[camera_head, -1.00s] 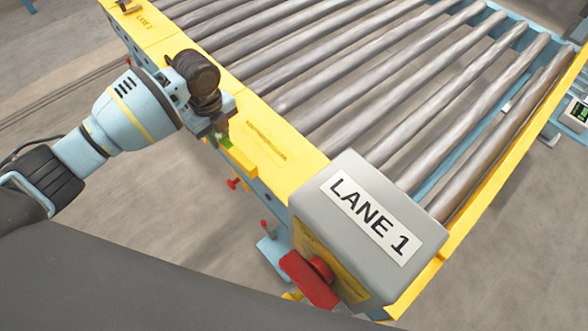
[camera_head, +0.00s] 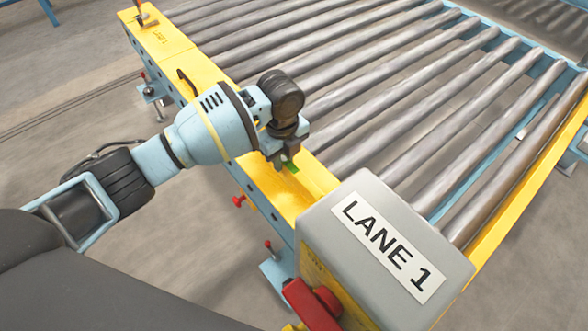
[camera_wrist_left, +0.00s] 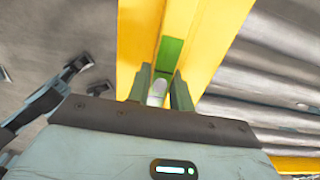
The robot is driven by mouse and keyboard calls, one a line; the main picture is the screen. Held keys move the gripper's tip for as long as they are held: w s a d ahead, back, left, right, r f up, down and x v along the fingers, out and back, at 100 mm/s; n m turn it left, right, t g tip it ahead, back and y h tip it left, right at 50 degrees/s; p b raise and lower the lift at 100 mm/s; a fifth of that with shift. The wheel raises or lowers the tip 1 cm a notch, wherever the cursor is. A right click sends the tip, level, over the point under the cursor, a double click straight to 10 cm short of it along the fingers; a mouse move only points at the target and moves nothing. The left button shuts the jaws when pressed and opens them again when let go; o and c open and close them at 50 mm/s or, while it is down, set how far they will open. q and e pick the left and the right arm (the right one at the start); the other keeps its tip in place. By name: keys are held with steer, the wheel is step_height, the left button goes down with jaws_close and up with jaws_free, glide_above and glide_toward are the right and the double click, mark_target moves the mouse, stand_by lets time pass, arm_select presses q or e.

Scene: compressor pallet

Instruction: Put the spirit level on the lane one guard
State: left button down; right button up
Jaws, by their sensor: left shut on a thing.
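The level also shows in the left wrist view (camera_wrist_left: 171,50), with a pale part between the fingers. My left gripper (camera_head: 283,160) is shut on it. The lane one guard (camera_head: 262,185) is the yellow strip along the conveyor's near side, behind the LANE 1 box. Gripper and level are over this guard; in the left wrist view the level runs roughly along it (camera_wrist_left: 140,35). I cannot tell whether it touches the guard. My right gripper is not in view.
The grey LANE 1 box (camera_head: 372,235), with a red part (camera_head: 313,305) below, stands at the guard's near end. Metal rollers (camera_head: 385,140) lie right of the guard. Red knobs (camera_head: 239,201) stick out from the side. Open floor lies to the left.

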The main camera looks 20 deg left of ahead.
arm_select(q)
steer(key=shift+w+d+f, duration=0.1)
steer(key=shift+w+d, duration=0.1)
steer(key=shift+d, duration=1)
steer(key=shift+f+b, duration=0.85)
steer(key=shift+f, duration=1)
steer(key=shift+r, duration=0.1)
steer(key=c, duration=1.3)
jaws_free()
steer(key=shift+o, duration=0.2)
step_height(320, 180, up, 12)
steer(key=p, duration=0.3)
steer(key=shift+p, duration=0.3)
